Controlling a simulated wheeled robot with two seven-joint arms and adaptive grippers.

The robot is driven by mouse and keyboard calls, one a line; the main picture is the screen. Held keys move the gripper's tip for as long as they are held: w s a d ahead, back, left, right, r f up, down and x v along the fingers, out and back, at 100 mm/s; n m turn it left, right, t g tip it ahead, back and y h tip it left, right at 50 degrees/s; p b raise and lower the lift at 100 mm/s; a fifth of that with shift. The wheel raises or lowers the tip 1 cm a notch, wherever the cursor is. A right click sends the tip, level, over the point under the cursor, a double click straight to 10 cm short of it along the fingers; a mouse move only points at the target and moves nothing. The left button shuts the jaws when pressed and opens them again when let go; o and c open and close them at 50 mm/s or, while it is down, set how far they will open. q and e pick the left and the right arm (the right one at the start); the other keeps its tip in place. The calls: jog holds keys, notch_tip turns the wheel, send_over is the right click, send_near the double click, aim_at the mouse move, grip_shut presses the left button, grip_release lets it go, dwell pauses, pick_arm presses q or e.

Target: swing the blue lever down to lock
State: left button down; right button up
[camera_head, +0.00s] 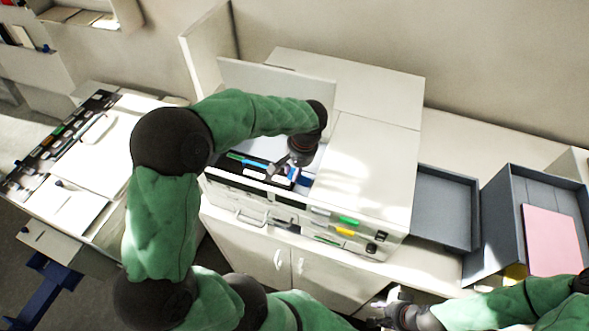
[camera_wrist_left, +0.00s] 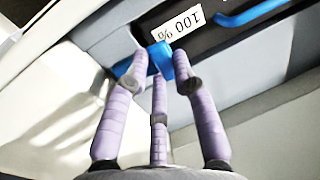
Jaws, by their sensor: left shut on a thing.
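The blue lever (camera_wrist_left: 180,64) shows in the left wrist view, between the purple fingertips of my left gripper (camera_wrist_left: 162,75). In the head view my left gripper (camera_head: 293,172) reaches down to the machine's dark front panel. There the lever is small and mostly hidden by the gripper. My left gripper is shut on the lever; the exact lever angle is hard to tell. A white label reading 100 % (camera_wrist_left: 177,22) is beside the lever. My right gripper (camera_head: 378,319) is low in the head view, away from the lever, its fingers too small and dark to read.
The white machine (camera_head: 375,150) has a raised lid panel (camera_head: 290,88) behind my left arm. A second blue bar (camera_wrist_left: 250,12) lies near the label. Grey trays (camera_head: 447,205) and a box with a pink sheet (camera_head: 552,240) stand to the right.

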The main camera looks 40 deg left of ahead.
aim_at(291, 172)
pick_arm(q)
jog(key=shift+a+f+h+b, duration=0.35)
jog(key=shift+h+b, duration=0.1)
jog(key=shift+h, duration=0.15)
jog(key=shift+s+f+t+h, duration=0.1)
jog(key=shift+t+h, duration=0.2)
jog(key=shift+h, duration=0.2)
jog(key=c, duration=1)
grip_release()
notch_tip(291, 172, up, 12)
jog(key=shift+a, duration=0.1)
